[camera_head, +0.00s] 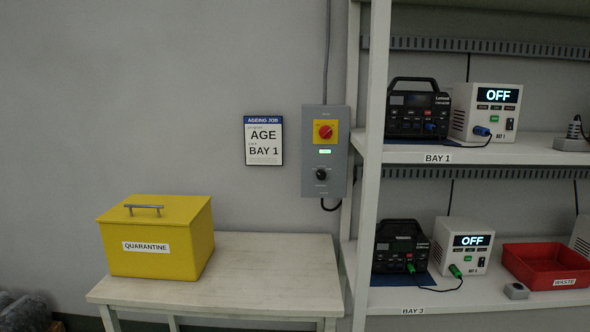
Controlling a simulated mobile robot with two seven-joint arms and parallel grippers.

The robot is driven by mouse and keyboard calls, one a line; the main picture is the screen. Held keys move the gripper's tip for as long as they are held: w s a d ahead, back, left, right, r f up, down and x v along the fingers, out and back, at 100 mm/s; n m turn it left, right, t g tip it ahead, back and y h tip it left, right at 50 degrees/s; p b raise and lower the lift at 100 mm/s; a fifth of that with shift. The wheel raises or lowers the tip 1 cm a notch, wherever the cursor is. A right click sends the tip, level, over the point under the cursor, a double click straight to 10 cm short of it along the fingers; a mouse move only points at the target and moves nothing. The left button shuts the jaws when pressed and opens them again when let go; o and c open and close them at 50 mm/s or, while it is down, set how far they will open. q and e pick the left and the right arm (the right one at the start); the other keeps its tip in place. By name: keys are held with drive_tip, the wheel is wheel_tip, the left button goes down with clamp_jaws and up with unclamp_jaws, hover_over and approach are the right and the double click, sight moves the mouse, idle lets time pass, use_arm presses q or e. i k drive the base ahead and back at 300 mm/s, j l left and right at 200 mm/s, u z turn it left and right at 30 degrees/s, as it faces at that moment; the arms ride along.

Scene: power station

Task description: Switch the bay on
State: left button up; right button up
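The job card (264,141) on the wall reads "AGE" and "BAY 1". The grey control box (313,150) beside it has a red rotary switch (325,132) on a yellow plate, a small lit display and a black knob (321,174). On the upper shelf, labelled BAY 1 (438,158), a black power station (417,103) stands beside a white unit (476,122) whose display reads OFF. A blue plug (482,131) is at the unit's front; a black rocker switch (510,124) is at its right. Neither gripper is in view.
The lower shelf, labelled BAY 3 (420,311), holds another power station (392,260), a white unit (467,256) reading OFF with a green plug, and a red WASTE bin (548,267). A yellow QUARANTINE box (158,262) stands on the table (270,270); the table's right part is clear.

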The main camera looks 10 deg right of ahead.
sight(510, 120)
drive_tip(key=z, duration=1.4)
